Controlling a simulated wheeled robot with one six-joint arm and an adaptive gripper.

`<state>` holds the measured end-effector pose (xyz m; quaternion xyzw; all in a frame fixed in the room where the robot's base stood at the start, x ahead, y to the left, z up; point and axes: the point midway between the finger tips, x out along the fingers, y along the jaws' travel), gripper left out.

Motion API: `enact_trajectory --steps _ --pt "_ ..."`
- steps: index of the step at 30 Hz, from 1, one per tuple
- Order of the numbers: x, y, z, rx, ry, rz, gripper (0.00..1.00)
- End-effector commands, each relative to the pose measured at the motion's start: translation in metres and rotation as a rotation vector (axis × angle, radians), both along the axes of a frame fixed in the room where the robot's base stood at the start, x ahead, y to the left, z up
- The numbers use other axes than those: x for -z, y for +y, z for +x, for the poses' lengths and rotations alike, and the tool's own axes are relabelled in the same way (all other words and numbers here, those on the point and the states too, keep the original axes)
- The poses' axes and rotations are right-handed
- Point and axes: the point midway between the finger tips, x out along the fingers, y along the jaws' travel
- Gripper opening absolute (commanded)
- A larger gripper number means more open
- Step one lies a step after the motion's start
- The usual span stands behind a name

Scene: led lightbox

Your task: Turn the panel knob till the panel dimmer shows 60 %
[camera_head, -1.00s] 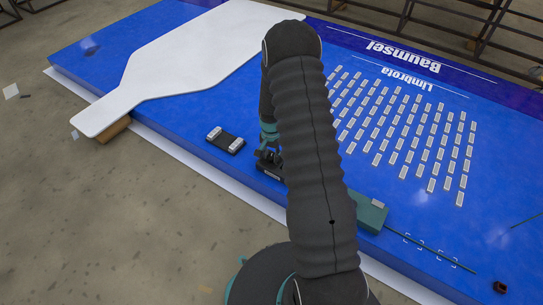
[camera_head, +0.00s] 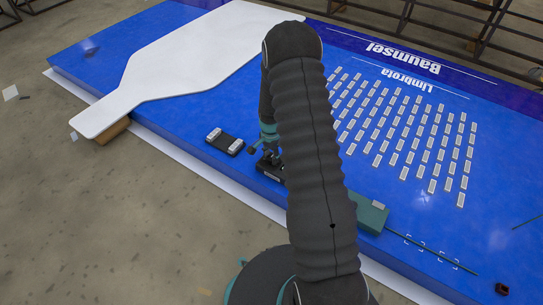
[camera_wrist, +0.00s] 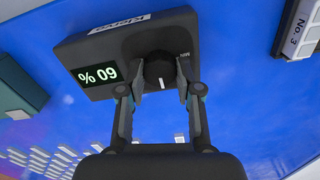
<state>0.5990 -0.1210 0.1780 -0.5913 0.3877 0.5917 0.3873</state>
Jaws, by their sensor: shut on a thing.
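The panel dimmer (camera_wrist: 97,66) is a dark box on the blue panel. Its lit display (camera_wrist: 97,73) appears upside down in the wrist view and reads 60 %. The round black panel knob (camera_wrist: 159,70) has a white pointer line, seen toward the lower right of its face. My gripper (camera_wrist: 161,82) has one finger on each side of the knob and is shut on it. In the head view my gripper (camera_head: 267,150) is over the dimmer (camera_head: 271,170), which my arm partly hides; the display cannot be read there.
A black block with white ends (camera_head: 225,142) lies left of the dimmer. A teal box (camera_head: 370,213) with a thin rod is to the right. A large white paddle-shaped board (camera_head: 175,75) covers the left of the blue panel (camera_head: 190,120). Rows of small white pieces lie behind.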

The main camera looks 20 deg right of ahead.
Motion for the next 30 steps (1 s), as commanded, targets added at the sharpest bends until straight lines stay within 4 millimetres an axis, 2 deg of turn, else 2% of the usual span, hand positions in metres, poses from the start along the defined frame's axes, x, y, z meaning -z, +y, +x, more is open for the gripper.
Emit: enact_trajectory --steps 3,4,6,15,19,23,30 --pt "-0.001 0.002 0.002 -0.002 -0.005 0.000 0.00" --pt "-0.001 0.002 0.002 -0.002 -0.005 0.000 0.42" --pt "-0.001 0.001 0.002 -0.002 -0.004 0.000 0.59" --pt "-0.001 -0.002 0.000 0.003 -0.002 0.000 0.60" --pt "-0.008 -0.001 0.001 0.002 -0.002 0.000 0.60" --pt "-0.027 -0.001 0.002 0.001 -0.006 -0.001 0.60" --pt "-0.075 0.000 0.002 0.000 -0.006 -0.001 0.60"
